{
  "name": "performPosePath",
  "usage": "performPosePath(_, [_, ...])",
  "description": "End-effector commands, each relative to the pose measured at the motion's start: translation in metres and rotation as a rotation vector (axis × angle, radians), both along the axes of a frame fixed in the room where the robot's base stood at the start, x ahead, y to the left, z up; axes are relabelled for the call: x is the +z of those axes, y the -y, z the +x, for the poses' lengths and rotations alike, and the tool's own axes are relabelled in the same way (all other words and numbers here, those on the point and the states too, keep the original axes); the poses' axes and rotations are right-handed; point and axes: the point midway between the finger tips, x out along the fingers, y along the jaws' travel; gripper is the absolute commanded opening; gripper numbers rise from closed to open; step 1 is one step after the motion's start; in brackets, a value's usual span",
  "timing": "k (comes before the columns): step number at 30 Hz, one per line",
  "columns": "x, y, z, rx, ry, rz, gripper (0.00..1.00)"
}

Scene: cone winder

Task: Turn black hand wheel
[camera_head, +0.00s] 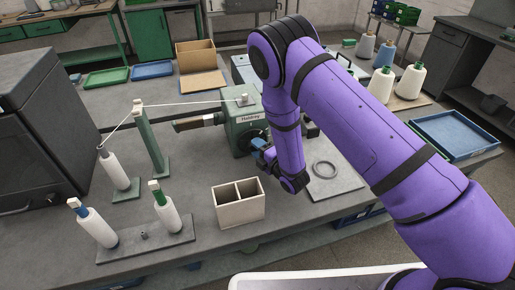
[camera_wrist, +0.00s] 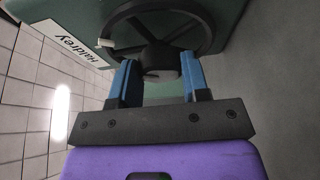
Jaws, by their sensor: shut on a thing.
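The black hand wheel (camera_wrist: 167,12) is on the green winder body (camera_wrist: 90,20) in the wrist view, with a round hub (camera_wrist: 160,66) at its middle and a small pale knob (camera_wrist: 105,42) at its rim. My gripper (camera_wrist: 158,66) has its blue fingers on either side of the hub, shut on the wheel there. In the head view the wheel (camera_head: 250,137) shows only in part beside the green winder (camera_head: 240,120). My gripper (camera_head: 262,148) reaches it from the right, and my purple arm hides much of it.
A two-part wooden box (camera_head: 239,207) stands in front of the winder. Yarn cones (camera_head: 97,228) stand at the left, and a thread runs from a green post (camera_head: 150,140) to the winder. A dark cabinet (camera_head: 40,110) stands at far left.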

Motion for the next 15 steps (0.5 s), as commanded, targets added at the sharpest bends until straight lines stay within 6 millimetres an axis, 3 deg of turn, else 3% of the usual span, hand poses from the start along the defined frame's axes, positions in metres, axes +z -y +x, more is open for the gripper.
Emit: performPosePath(15, [-0.0031, 0.0005, -0.0004, -0.001, -0.075, 0.251, 0.19])
